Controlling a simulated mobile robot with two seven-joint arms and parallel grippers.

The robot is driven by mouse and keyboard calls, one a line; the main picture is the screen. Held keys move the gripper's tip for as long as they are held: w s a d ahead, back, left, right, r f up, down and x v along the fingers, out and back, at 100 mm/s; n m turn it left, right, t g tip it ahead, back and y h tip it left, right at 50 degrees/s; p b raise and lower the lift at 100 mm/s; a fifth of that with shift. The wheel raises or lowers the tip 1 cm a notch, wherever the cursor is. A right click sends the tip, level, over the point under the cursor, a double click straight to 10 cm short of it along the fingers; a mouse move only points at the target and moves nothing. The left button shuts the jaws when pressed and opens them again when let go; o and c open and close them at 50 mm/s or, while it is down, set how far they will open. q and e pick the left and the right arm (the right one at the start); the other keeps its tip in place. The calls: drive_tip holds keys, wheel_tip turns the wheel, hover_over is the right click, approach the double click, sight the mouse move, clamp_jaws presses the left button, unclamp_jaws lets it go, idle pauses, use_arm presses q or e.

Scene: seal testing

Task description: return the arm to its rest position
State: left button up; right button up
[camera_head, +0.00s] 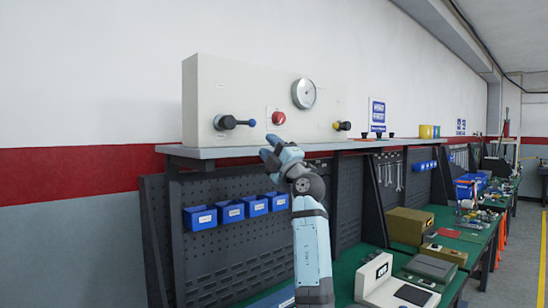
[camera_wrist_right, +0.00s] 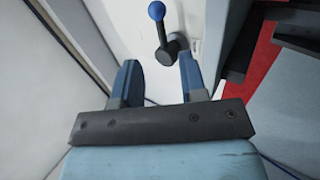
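My right arm rises from the bottom of the head view, and its gripper (camera_head: 271,148) is just in front of the shelf edge, below the panel box. In the right wrist view the gripper (camera_wrist_right: 158,68) has its two fingers apart with nothing between them. Beyond the fingertips is a black lever with a blue knob (camera_wrist_right: 156,11), apart from the fingers. The blue-knobbed lever (camera_head: 233,122) is on the left of the panel box (camera_head: 240,78) in the head view. My left gripper is not in view.
The shelf (camera_head: 215,152) juts out close to my gripper. Blue bins (camera_head: 200,218) hang below. A green bench (camera_head: 345,268) with devices stands right.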

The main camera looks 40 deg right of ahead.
drive_tip(key=shift+v, duration=1)
drive_tip(key=a+f+y+p, duration=0.1)
drive_tip(key=a+f+y, duration=0.2)
drive_tip(key=a+f, duration=0.45)
drive_tip(key=a+f+y+p, duration=0.1)
drive_tip(key=a+f+y, duration=0.3)
drive_tip(key=f, duration=0.7)
drive_tip(key=s+a+f+m+g+h+p, duration=0.1)
drive_tip(key=s+a+f+m+g+h, duration=0.2)
drive_tip(key=f, duration=0.8)
drive_tip(key=s+a+f+m+h, duration=0.25)
drive_tip(key=a+f+m, duration=0.25)
drive_tip(key=f, duration=0.6)
drive_tip(key=s+a+f+m+g+y+p, duration=0.1)
drive_tip(key=s+a+f+m+g, duration=0.2)
drive_tip(key=s+f, duration=1)
drive_tip(key=s+a+f+m+g+y, duration=0.1)
drive_tip(key=s+a+f+m+g, duration=0.2)
drive_tip(key=s+a+f+g, duration=0.4)
drive_tip(key=s+a+f, duration=0.3)
drive_tip(key=s+f, duration=0.3)
drive_tip(key=s, duration=0.1)
drive_tip(key=shift+a+f+m+g+p, duration=0.2)
drive_tip(key=shift+a+m+g+p, duration=0.1)
drive_tip(key=shift+a+g+p, duration=0.1)
